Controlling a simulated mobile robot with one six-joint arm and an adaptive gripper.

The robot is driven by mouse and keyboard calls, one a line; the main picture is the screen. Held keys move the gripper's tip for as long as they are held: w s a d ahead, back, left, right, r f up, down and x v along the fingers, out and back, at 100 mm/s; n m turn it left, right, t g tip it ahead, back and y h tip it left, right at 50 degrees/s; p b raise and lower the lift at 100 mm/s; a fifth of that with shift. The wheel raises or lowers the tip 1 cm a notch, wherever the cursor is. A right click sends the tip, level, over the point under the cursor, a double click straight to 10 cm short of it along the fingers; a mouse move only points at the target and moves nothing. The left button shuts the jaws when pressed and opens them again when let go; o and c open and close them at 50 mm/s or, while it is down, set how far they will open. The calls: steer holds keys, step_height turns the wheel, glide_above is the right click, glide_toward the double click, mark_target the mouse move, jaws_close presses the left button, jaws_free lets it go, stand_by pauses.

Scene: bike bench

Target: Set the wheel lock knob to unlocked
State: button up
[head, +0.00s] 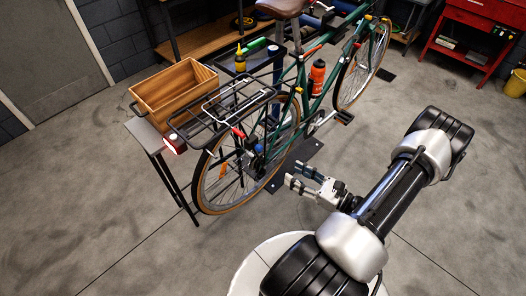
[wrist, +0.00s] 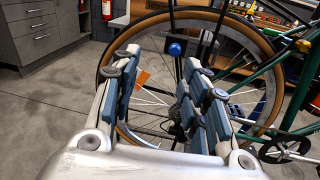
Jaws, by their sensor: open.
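A blue round knob (wrist: 175,49) on a dark upright bracket shows in the wrist view, in front of the bike's rear wheel (wrist: 262,100). It looks like the wheel lock knob; its setting cannot be read. My gripper (wrist: 160,75) is open and empty, with its fingers on either side of the view and the knob beyond them, between the tips in the picture. In the head view, my gripper (head: 296,175) is to the right of the rear wheel (head: 203,190), apart from it. I cannot make out the knob clearly there.
The green bike (head: 300,80) stands on a dark floor plate (head: 300,155). A black rack (head: 222,108) sits over the rear wheel. A wooden crate (head: 150,92) is on a small table at the left. The floor in front is clear.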

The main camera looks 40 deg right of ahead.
step_height(320, 180, down, 2)
steer(key=s+m+h, duration=0.2)
steer(key=b, duration=0.3)
glide_toward(261, 149)
steer(key=shift+m+t+h, duration=0.3)
steer(key=shift+t+h, duration=0.1)
steer(key=w, duration=0.5)
steer(key=w+a+f, duration=0.1)
steer(key=w, duration=0.2)
steer(key=shift+w, duration=0.3)
jaws_close()
